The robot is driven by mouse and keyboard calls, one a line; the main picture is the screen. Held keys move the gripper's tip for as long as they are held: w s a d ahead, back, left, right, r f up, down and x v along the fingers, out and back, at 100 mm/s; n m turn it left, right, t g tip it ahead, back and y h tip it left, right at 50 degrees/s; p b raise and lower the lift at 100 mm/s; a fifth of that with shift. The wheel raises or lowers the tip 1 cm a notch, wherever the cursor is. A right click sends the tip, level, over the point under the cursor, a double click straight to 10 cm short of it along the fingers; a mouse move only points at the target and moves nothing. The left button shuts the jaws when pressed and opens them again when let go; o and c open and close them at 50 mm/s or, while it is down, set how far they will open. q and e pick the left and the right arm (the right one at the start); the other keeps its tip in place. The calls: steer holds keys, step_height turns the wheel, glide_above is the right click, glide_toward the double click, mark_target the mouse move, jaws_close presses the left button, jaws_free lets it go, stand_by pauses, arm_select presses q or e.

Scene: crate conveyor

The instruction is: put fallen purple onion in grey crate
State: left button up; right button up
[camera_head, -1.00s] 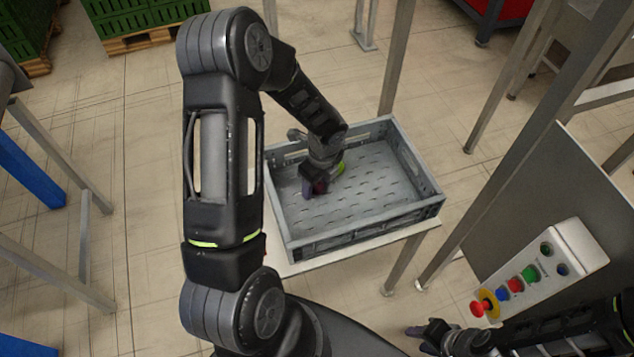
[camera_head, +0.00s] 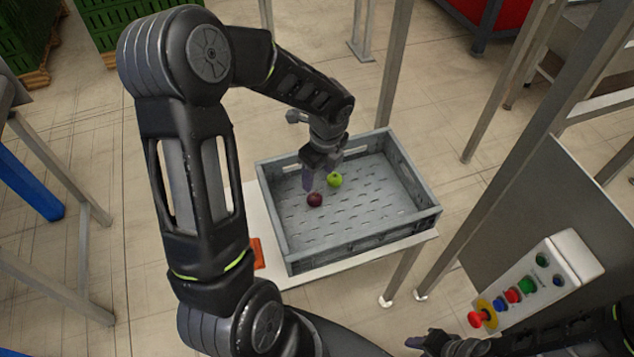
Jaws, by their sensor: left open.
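The grey crate (camera_head: 405,222) stands on a small white table. A dark purple onion (camera_head: 315,200) lies on the crate floor, left of the middle.
The white table (camera_head: 270,270) has an orange-red item (camera_head: 258,253) at the crate's left. A control box (camera_head: 540,285) with coloured buttons stands at the right, beside metal posts. Green crates (camera_head: 115,25) are stacked on pallets at the back left.

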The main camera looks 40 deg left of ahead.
arm_select(q)
steer(key=shift+r, duration=0.6)
steer(key=shift+r, duration=0.1)
